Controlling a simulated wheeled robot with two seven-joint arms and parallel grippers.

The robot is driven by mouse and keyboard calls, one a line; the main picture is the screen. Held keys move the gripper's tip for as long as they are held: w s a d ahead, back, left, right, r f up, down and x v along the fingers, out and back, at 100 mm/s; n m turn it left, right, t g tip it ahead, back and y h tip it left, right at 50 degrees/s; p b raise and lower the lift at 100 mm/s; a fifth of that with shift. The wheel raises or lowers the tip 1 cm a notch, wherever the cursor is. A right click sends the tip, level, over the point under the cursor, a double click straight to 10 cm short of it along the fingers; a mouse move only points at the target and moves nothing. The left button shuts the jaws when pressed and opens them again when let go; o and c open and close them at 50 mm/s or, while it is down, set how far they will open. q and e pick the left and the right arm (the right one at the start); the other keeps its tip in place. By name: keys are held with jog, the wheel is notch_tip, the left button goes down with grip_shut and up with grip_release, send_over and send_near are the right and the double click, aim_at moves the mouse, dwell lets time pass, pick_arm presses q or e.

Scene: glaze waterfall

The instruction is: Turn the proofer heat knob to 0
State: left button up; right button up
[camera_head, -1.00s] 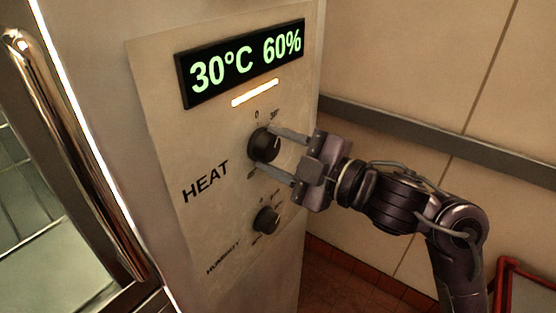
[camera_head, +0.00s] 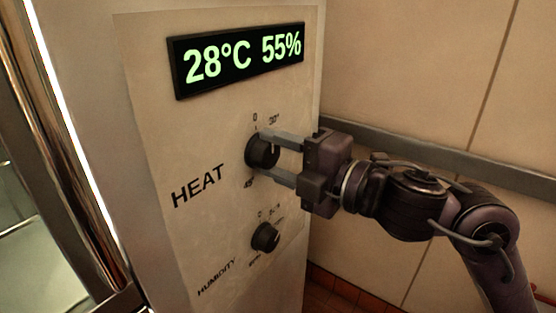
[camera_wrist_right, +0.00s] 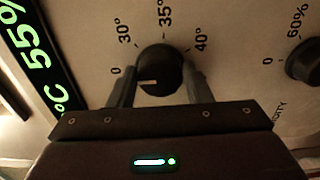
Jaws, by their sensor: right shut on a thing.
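The black heat knob (camera_head: 259,154) sits on the pale panel above the word HEAT in the head view. My right gripper (camera_head: 268,155) reaches in from the right, with one finger above the knob and one below, shut on it. In the right wrist view the knob (camera_wrist_right: 160,66) sits between the two fingers (camera_wrist_right: 160,88). Its white line points left, roughly toward the 0 mark (camera_wrist_right: 115,70), while 30°, 35° and 40° lie further round. The display (camera_head: 240,60) reads 28°C 55%. My left gripper is not in view.
A smaller humidity knob (camera_head: 265,237) is below the heat knob. A shiny door handle (camera_head: 75,150) stands at the left. A grey rail (camera_head: 430,151) runs along the tiled wall behind my right arm.

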dwell(0.3)
jog(key=o, duration=1)
jog(key=b+v, duration=0.2)
jog(key=v, duration=0.5)
jog(key=shift+s+d, duration=0.25)
jog(key=shift+d, duration=0.05)
